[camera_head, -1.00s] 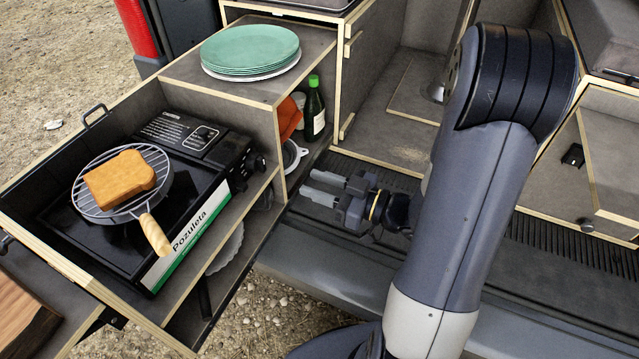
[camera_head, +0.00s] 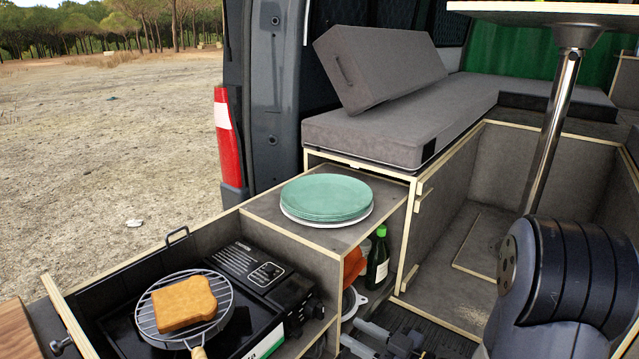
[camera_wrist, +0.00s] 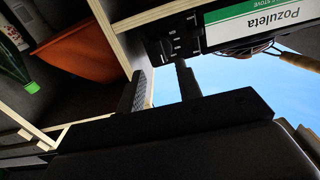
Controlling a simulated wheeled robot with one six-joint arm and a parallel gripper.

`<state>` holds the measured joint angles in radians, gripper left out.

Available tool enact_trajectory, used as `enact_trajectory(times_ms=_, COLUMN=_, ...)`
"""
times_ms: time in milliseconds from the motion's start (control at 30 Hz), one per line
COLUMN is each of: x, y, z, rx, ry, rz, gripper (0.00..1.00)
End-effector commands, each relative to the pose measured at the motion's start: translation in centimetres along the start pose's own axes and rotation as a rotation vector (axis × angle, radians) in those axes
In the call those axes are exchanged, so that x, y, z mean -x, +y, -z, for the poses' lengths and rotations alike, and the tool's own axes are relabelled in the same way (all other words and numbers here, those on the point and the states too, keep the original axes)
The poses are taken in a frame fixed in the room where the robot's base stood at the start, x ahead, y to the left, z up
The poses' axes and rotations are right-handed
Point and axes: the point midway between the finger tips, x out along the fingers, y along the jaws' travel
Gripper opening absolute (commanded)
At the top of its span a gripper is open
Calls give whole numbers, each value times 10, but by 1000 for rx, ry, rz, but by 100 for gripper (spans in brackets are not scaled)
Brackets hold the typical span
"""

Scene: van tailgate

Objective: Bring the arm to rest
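My gripper (camera_head: 357,333) is at the lower edge of the head view, just right of the pull-out kitchen box (camera_head: 345,270). In the wrist view its two fingers (camera_wrist: 162,84) stand apart with nothing between them, so it is open and empty. My arm rises at the lower right of the head view, its upper joint bent; its lower part is cut off by the frame. The wrist view looks toward the side of the kitchen box, with the green-and-white stove label (camera_wrist: 260,22) at the upper right.
Green plates (camera_head: 326,197) sit on the box top. A slice of toast (camera_head: 184,302) lies on a round grill (camera_head: 222,306) over the black stove (camera_head: 262,325). A metal table leg (camera_head: 553,130) stands behind my arm.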

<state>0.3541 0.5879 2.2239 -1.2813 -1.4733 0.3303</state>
Motion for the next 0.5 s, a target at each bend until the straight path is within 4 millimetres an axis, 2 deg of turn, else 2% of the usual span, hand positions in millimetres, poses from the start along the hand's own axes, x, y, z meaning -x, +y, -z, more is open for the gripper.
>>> enact_trajectory(times_ms=500, x=-64, y=-1, z=0, rx=0, ry=1, rz=2, gripper=34)
